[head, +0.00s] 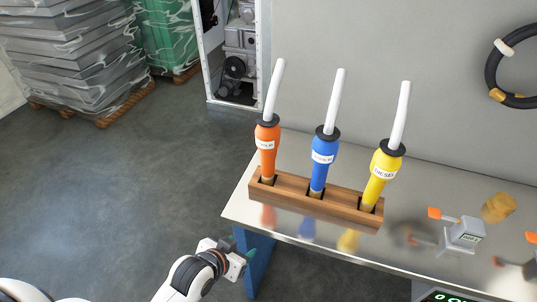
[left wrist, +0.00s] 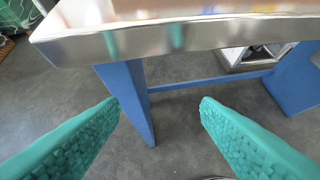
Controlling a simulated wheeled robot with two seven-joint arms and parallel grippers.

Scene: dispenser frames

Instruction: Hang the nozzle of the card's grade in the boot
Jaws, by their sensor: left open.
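Three nozzles with white spouts pointing up stand in a wooden rack (head: 315,206) on the metal table: an orange nozzle (head: 267,135), a blue nozzle (head: 323,150) and a yellow nozzle (head: 382,172). The yellow one's label reads DIESEL; the other labels are too small to read. My left gripper (head: 246,259) is at the table's front left edge, below and in front of the rack. In the left wrist view its green fingers (left wrist: 160,104) are wide apart with nothing between them. I cannot make out the card or the boot. My right gripper is not in view.
The table (head: 300,232) has a blue leg (left wrist: 126,95) close ahead of my left gripper. A grey labelled block (head: 465,233) with an orange tab and a tan cylinder (head: 498,208) stand at the right. A black hose ring (head: 491,70) hangs on the wall. A green-digit display (head: 447,297) shows below.

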